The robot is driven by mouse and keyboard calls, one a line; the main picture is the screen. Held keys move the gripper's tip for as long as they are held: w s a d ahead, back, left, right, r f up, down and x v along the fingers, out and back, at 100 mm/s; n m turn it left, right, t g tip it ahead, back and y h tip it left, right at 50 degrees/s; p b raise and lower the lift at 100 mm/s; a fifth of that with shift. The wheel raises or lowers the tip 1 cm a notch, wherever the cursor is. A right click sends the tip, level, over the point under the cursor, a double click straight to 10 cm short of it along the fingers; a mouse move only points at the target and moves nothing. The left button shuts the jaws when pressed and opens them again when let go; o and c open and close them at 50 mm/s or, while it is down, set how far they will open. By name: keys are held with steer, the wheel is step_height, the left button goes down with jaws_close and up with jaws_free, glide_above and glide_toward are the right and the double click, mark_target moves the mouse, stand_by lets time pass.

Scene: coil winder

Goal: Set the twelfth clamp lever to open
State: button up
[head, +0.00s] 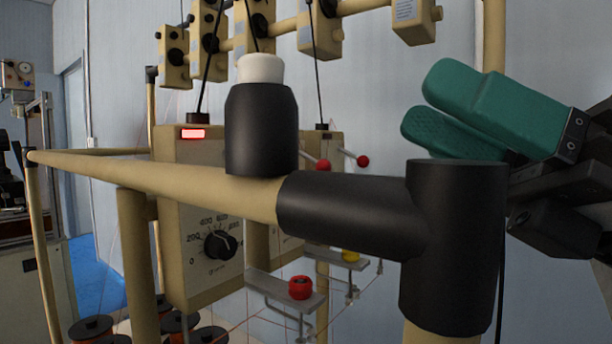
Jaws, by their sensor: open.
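My gripper (424,106) has two green padded fingers and is at the upper right. Its fingers point left, are parted and hold nothing. The black pipe joint in the foreground hides part of the lower finger. Two thin levers with red ball ends show left of my gripper: one red ball (322,165) and, further right, another red ball (362,160). A cream control box and the black pipe fittings partly hide their mounts. I cannot tell which lever is the twelfth clamp lever, or its setting.
Cream piping (180,180) with a black tee joint (455,245) crosses the foreground. A dial box (175,275) stands behind it. Cream blocks (325,30) hang on a rail above. Small brackets carry a red knob (300,287) and a yellow one. Spools lie at lower left.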

step_height(320, 180, down, 5)
steer(key=w+a+h, duration=0.3)
steer(key=h, duration=0.3)
steer(key=p, duration=0.3)
glide_toward(241, 167)
steer(key=x, duration=0.6)
steer(key=shift+f+n+t, duration=0.3)
steer(key=shift+f+n, duration=0.1)
steer(key=shift+f, duration=0.05)
steer(key=shift+c, duration=0.4)
jaws_close()
